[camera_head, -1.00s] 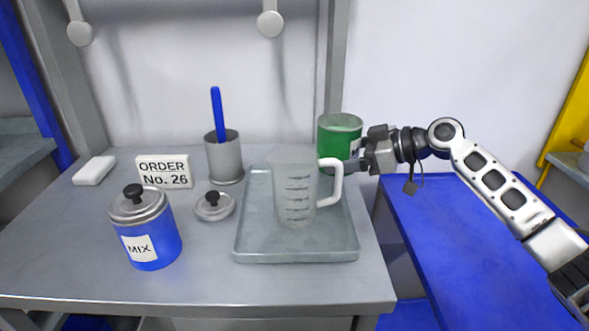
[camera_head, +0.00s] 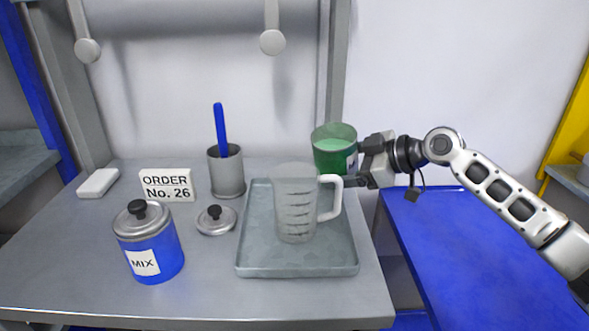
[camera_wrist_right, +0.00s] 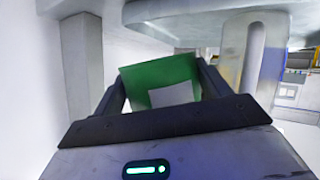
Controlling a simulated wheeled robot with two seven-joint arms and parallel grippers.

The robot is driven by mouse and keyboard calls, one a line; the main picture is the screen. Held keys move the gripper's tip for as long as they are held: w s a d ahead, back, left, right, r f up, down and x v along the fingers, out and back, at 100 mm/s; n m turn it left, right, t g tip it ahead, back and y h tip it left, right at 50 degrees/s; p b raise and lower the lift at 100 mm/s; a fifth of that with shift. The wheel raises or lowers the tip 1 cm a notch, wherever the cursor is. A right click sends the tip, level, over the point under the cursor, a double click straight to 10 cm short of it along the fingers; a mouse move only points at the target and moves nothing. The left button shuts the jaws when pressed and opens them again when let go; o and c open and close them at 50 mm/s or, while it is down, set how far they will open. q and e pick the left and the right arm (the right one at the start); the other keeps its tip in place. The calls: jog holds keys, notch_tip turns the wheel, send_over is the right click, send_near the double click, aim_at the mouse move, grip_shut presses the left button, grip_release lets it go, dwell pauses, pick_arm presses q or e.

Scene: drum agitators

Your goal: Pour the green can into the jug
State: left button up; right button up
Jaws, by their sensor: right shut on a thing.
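The green can (camera_head: 333,154) is open at the top, with light green contents showing inside. It is tilted slightly and is behind and to the right of the jug, above the tray's far right corner. My right gripper (camera_head: 357,168) is shut on the can from the right. In the right wrist view the can (camera_wrist_right: 150,78) sits between the two fingers (camera_wrist_right: 166,86), its pale label facing the camera. The clear jug (camera_head: 294,210) stands upright on the grey tray (camera_head: 300,270), its handle to the right. The jug looks empty. My left gripper is not in view.
A blue MIX canister (camera_head: 150,245) with a lid stands at front left. A loose lid (camera_head: 216,220), a grey cup (camera_head: 227,172) with a blue stick, an order sign (camera_head: 167,185) and a white block (camera_head: 98,182) are left of the tray. A blue surface (camera_head: 470,250) lies right.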

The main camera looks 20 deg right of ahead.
aim_at(355, 141)
jog(key=shift+s+a+r+n+h, duration=0.1)
jog(key=shift+a+r+n+h, duration=0.05)
jog(key=shift+r+n+h, duration=0.2)
jog(key=shift+r+p, duration=0.55)
jog(key=shift+r, duration=0.3)
jog(key=shift+a+r+h, duration=0.1)
jog(key=shift+a+h, duration=0.1)
jog(key=shift+h, duration=0.05)
jog(key=shift+r+n, duration=0.25)
jog(key=shift+s+a+r+t, duration=0.1)
jog(key=shift+r+t, duration=0.2)
jog(key=shift+r, duration=0.35)
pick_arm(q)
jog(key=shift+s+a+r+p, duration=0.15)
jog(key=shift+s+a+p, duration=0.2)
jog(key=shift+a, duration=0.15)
pick_arm(e)
jog(key=shift+a+r+n+h, duration=0.1)
jog(key=shift+r+n+h, duration=0.2)
jog(key=shift+r, duration=0.1)
jog(key=shift+s+a+r, duration=0.1)
jog(key=shift+r, duration=0.2)
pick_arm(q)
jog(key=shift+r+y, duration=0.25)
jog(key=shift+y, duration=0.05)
pick_arm(e)
jog(key=shift+a+r, duration=0.1)
jog(key=shift+r, duration=0.25)
